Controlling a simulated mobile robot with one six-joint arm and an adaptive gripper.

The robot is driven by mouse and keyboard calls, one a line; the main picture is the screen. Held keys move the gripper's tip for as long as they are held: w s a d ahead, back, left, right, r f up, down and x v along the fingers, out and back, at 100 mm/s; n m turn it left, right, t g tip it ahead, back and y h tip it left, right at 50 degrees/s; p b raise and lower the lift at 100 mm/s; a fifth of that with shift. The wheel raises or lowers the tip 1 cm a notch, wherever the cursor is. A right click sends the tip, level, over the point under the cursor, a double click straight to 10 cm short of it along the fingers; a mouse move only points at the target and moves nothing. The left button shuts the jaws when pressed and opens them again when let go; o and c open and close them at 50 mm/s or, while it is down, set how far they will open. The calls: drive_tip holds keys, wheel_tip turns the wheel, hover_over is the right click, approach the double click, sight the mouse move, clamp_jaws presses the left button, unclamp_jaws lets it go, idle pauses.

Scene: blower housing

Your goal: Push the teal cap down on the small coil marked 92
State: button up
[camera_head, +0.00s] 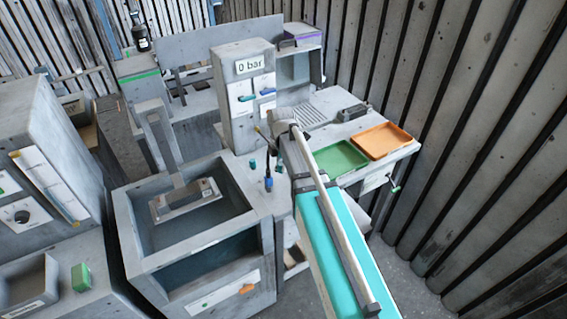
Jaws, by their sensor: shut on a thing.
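My gripper (268,170) shows as a small dark shape above the grey bench top, left of my wrist. It is shut on a small blue piece (268,184) at its lower end. A small teal piece (252,165) stands just left of it on the bench top, apart from it. It may be the teal cap; its form is too small to make out. The marking 92 cannot be read anywhere. I cannot tell whether the blue piece touches the bench. My teal and grey arm hides part of the bench on the right.
A grey basin (132,238) with a framed part (187,200) on it stands at left. A panel marked "0 bar" (249,66) rises behind. A green tray (340,158) and an orange tray (382,141) lie at right. A green block (81,277) sits at lower left.

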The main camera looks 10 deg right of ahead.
idle(0.3)
drive_tip(key=shift+f+b, duration=0.95)
drive_tip(key=shift+b, duration=0.05)
drive_tip(key=shift+s+d, duration=0.1)
drive_tip(key=shift+d, duration=0.05)
